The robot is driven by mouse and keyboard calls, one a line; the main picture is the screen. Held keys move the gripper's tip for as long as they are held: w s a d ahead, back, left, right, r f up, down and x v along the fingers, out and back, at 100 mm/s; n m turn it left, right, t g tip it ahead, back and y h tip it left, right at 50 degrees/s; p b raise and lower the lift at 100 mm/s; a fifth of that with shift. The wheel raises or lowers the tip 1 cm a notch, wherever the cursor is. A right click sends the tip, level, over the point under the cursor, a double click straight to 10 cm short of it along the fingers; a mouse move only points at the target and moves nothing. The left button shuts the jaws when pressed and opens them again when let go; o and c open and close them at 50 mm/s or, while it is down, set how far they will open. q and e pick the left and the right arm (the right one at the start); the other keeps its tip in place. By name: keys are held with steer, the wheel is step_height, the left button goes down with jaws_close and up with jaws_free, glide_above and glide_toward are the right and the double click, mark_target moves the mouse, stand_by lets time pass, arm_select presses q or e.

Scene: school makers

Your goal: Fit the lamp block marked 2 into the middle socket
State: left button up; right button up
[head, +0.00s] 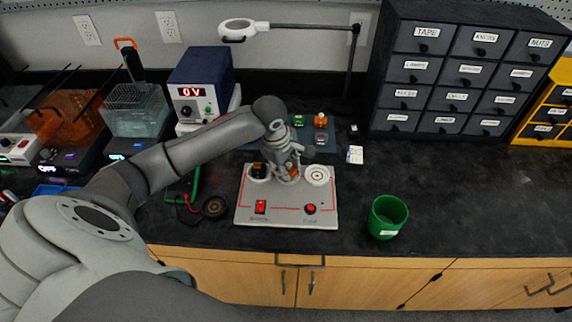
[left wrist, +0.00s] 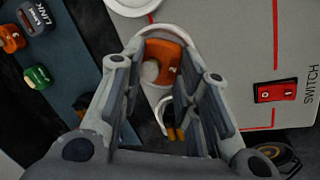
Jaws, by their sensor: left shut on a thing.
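My left gripper (head: 287,174) is over the middle of the white board (head: 285,213). It is shut on the orange lamp block marked 2, which shows between its fingers in the left wrist view (left wrist: 168,60). The block is at the middle socket (left wrist: 148,32), whose pale rim shows around its far end; I cannot tell how deep it sits. The right socket (head: 317,174) is an empty white ring. The left socket (head: 258,171) holds a dark block. My right gripper is out of view.
A red switch (head: 260,207) and a red button (head: 310,209) are on the board's front. A blue-grey tray (left wrist: 67,60) with several blocks lies behind it. A green cup (head: 388,216) stands right, a power supply (head: 200,85) back left. The counter right of the cup is clear.

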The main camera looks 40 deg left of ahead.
arm_select(q)
steer(key=o, duration=0.7)
steer(key=shift+c, duration=0.2)
steer(key=p+v, duration=0.6)
steer(key=v, duration=0.5)
stand_by(0.5)
